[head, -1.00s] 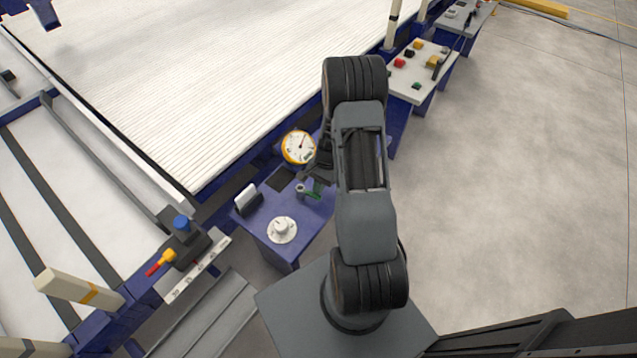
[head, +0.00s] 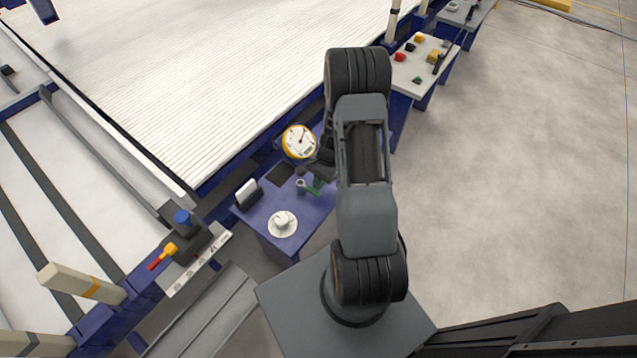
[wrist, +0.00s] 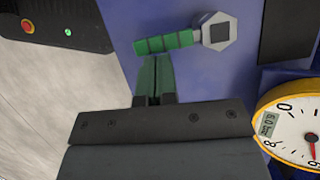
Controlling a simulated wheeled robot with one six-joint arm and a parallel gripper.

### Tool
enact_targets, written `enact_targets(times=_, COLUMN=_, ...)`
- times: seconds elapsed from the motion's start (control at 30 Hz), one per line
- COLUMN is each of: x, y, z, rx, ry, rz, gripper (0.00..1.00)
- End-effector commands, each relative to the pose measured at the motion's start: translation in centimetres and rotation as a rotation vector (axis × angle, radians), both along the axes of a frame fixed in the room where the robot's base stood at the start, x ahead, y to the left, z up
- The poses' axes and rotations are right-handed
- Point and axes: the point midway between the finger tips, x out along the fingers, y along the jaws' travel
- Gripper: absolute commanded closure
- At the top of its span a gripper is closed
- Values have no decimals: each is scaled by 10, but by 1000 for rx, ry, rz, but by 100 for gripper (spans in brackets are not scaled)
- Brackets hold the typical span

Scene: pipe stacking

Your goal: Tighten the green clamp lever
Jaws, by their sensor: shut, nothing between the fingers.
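The green clamp lever (wrist: 165,42) shows in the wrist view as a ribbed green handle running left from a grey hexagonal pivot (wrist: 217,30) on the blue bench top. In the head view the lever (head: 313,192) is small and partly hidden by my gripper. My gripper (wrist: 155,60) is shut and empty. Its two green-padded fingers are together, with their tips close to the middle of the handle's near side. I cannot tell whether they touch it. In the head view my gripper (head: 318,182) is over the lever.
A yellow-rimmed dial gauge (head: 299,142) stands just behind the lever, and it shows at right in the wrist view (wrist: 297,128). A white knob (head: 282,222) and a white card in a dark holder (head: 248,194) share the blue bench (head: 262,208). Grey floor (head: 530,190) is open at right.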

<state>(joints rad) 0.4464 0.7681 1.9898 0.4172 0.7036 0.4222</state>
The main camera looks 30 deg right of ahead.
Motion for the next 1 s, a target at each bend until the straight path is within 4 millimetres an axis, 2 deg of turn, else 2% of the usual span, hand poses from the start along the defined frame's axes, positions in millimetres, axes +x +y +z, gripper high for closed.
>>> enact_targets(times=0.3, x=7, y=-14, z=54, rx=-1, ry=-2, rz=7, gripper=100)
enact_targets(times=0.5, x=10, y=-21, z=78, rx=0, ry=-1, rz=10, gripper=100)
enact_targets(times=0.7, x=12, y=-26, z=90, rx=0, ry=-1, rz=13, gripper=100)
enact_targets(times=1.0, x=12, y=-27, z=91, rx=0, ry=0, rz=12, gripper=100)
